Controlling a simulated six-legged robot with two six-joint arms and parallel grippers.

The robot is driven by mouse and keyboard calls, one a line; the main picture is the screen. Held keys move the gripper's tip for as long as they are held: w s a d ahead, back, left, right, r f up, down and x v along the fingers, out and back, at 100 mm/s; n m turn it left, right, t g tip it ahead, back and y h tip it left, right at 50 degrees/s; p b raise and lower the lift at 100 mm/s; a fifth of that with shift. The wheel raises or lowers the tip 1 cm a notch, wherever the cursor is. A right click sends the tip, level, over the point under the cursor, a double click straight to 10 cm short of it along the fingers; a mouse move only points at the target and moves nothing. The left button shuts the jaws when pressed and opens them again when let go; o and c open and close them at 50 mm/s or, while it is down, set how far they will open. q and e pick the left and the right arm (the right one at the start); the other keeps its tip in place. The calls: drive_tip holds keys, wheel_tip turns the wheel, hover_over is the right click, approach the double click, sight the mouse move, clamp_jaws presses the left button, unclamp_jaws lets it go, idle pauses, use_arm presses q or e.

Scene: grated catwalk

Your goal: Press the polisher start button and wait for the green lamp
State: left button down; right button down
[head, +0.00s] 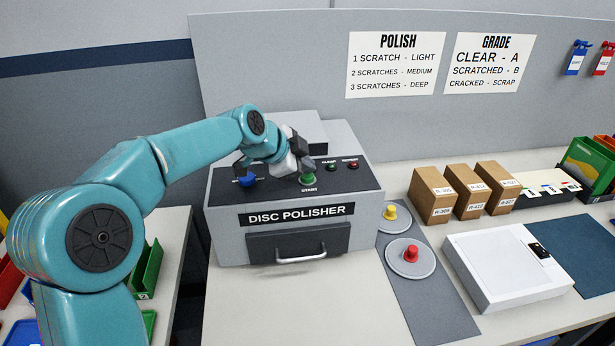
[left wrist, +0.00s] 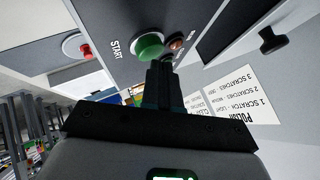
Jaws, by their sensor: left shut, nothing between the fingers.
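The grey disc polisher (head: 228,225) stands on the bench with a dark sloping top panel. Its round green START button (head: 308,179) is near the panel's front edge and also shows large in the left wrist view (left wrist: 149,46). A small green lamp (head: 331,168) and a small red lamp (head: 352,165) sit to its right; I cannot tell whether the green one is lit. My left gripper (head: 306,164) is shut and empty, its tips just above the button. In the left wrist view the tips overlap the button's edge; contact is unclear. My right gripper is out of view.
A blue knob (head: 248,181) is at the panel's left. The polisher's drawer has a metal handle (head: 301,256). To the right are discs with yellow (head: 390,211) and red (head: 411,253) knobs, cardboard boxes (head: 432,198) and a white device (head: 500,272). The bench front is clear.

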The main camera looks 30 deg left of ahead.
sight(305, 178)
use_arm(q)
drive_tip(key=shift+s, duration=0.1)
drive_tip(key=shift+f+b, duration=0.9)
drive_tip(key=shift+b, duration=0.05)
idle(0.7)
drive_tip(key=shift+r, duration=0.1)
drive_tip(key=shift+r+p, duration=0.9)
drive_tip(key=shift+r, duration=0.3)
drive_tip(key=shift+r, duration=0.1)
wheel_tip(305, 178, up, 5)
drive_tip(key=p, duration=0.3)
drive_tip(key=shift+p, duration=0.35)
idle(0.4)
